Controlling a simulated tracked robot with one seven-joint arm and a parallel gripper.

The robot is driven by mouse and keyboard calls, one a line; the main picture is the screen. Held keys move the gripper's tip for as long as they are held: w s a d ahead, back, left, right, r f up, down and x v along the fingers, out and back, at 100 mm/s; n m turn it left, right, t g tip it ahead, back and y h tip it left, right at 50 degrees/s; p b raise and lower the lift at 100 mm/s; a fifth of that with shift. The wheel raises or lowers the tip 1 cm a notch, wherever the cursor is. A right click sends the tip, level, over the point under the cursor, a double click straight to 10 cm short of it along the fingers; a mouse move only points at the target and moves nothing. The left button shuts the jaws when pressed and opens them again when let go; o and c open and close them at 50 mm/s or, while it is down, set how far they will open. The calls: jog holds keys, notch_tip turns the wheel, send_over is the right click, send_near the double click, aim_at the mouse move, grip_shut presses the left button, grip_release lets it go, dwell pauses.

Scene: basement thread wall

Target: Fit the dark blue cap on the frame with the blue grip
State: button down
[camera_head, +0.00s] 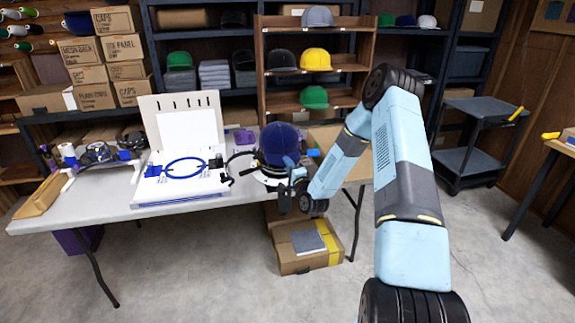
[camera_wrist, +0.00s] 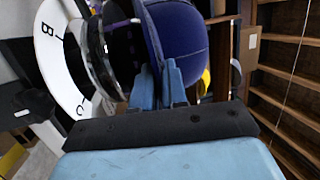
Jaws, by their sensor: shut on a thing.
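The dark blue cap (camera_head: 279,142) is at the right part of the table, crown up, over a round white base. In the wrist view the cap (camera_wrist: 182,40) fills the upper middle, beside a dark and silver ring-shaped frame (camera_wrist: 101,60). My gripper (camera_head: 293,166) is at the cap's lower right front. In the wrist view my gripper (camera_wrist: 160,80) has its two light blue fingers close together, shut on the cap's lower edge. The edge between the fingers is hidden. I cannot tell whether the cap is seated on the frame. A blue piece (camera_head: 313,152) shows just right of the cap.
A white board with a blue oval hoop (camera_head: 184,168) stands left of the cap. Black and white frames with blue parts (camera_head: 95,153) lie farther left. Shelves with caps (camera_head: 316,60) stand behind.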

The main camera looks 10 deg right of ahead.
jog(key=shift+w+f, duration=0.2)
jog(key=shift+f, duration=0.8)
jog(key=shift+w+f, duration=0.15)
jog(key=shift+f, duration=0.8)
dwell(0.8)
dwell(0.3)
jog(key=c, duration=1.1)
grip_release()
